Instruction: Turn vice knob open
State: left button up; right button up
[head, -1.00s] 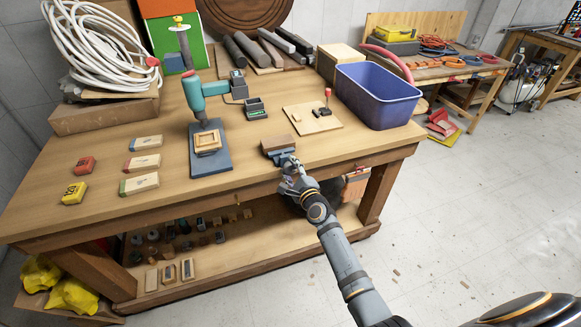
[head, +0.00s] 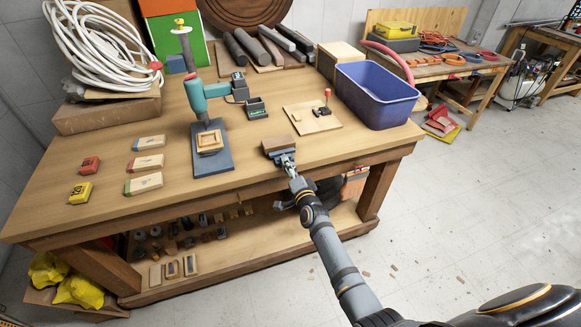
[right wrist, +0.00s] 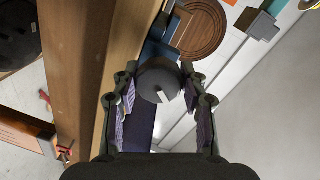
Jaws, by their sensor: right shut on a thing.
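The vice (head: 282,154), blue with a wooden jaw pad on top, is fixed at the front edge of the workbench. My right gripper (head: 288,166) is at the front of the vice. In the right wrist view the vice knob (right wrist: 158,76) is a dark grey round piece with a pale mark, held between the two fingertips of my right gripper (right wrist: 160,92). In the head view the knob is hidden by the gripper. The gap between the vice jaws cannot be made out. My left gripper is not in view.
The workbench (head: 100,235) bears a teal press (head: 203,95), a blue bin (head: 375,95), a small board with a red-topped tool (head: 312,117) and several small boxes. A lower shelf holds small parts.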

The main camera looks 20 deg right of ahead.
jog(key=n+p, duration=0.1)
jog(key=n, duration=0.2)
jog(key=shift+p, duration=0.4)
jog(key=n+p, duration=0.1)
jog(key=n, duration=0.2)
jog(key=shift+n+h+p, duration=0.3)
jog(key=shift+n+p, duration=0.1)
jog(key=shift+f+n+p, duration=0.1)
jog(key=shift+n+p, duration=0.2)
jog(key=shift+n, duration=0.5)
jog(key=n, duration=0.2)
jog(key=shift+f+n+t, duration=0.1)
jog(key=shift+n+t, duration=0.2)
jog(key=n, duration=0.3)
jog(key=shift+n, duration=0.3)
jog(key=n, duration=0.3)
jog(key=shift+n+t, duration=0.4)
jog(key=n, duration=0.4)
jog(key=shift+b, duration=0.35)
jog(key=shift+n, duration=1.6)
